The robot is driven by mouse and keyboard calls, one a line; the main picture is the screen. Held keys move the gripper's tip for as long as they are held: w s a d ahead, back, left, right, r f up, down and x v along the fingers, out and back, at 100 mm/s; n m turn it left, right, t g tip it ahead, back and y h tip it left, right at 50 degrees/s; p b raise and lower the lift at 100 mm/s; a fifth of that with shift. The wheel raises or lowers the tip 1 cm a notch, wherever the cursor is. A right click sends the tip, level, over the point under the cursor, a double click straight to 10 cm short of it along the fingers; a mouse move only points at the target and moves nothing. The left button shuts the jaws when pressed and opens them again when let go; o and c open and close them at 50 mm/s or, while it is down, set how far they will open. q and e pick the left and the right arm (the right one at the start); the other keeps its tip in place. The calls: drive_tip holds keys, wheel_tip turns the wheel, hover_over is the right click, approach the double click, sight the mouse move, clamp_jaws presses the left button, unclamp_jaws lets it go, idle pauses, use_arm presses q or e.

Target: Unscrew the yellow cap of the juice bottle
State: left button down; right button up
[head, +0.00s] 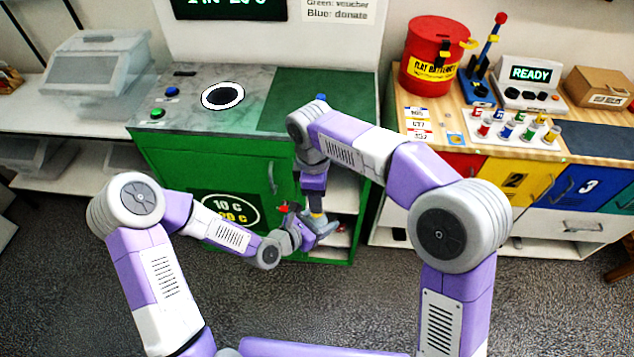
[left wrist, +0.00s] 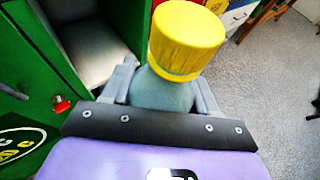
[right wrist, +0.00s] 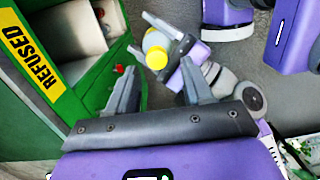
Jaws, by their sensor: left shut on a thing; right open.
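The yellow cap (left wrist: 187,38) sits on the grey-green juice bottle (left wrist: 163,92) in the left wrist view. My left gripper (left wrist: 160,90) is shut on the bottle, one finger on each side below the cap. The lower bottle is hidden. In the head view my left gripper (head: 318,230) is in front of the green cabinet. My right gripper (head: 313,206) points down just above it, at a small yellow patch. In the right wrist view my right gripper (right wrist: 157,88) is open and empty.
The green cabinet (head: 170,150) with open shelves stands close behind both grippers. Its counter has a round hole (head: 222,96) and two buttons. A wooden bench (head: 590,140) to the right holds a red battery bin (head: 425,80) and several small cells. Grey floor is clear between my arms.

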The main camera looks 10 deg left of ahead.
drive_tip(key=m, duration=0.4)
drive_tip(key=shift+r+m, duration=0.3)
drive_tip(key=shift+r, duration=0.1)
drive_tip(key=m, duration=0.4)
drive_tip(key=shift+w+r, duration=0.1)
drive_tip(key=shift+r, duration=0.25)
drive_tip(key=m, duration=0.4)
drive_tip(key=shift+r, duration=0.4)
drive_tip(key=m, duration=0.2)
drive_tip(key=r+m, duration=0.1)
drive_tip(key=m, duration=0.2)
drive_tip(key=shift+w+a+y, duration=0.1)
drive_tip(key=shift+y, duration=0.3)
drive_tip(key=shift+f, duration=0.5)
hover_over(317, 222)
drive_tip(key=w, duration=0.2)
drive_tip(key=shift+s+a+f, duration=0.1)
drive_tip(key=shift+s+f, duration=0.05)
drive_tip(key=shift+f, duration=3.35)
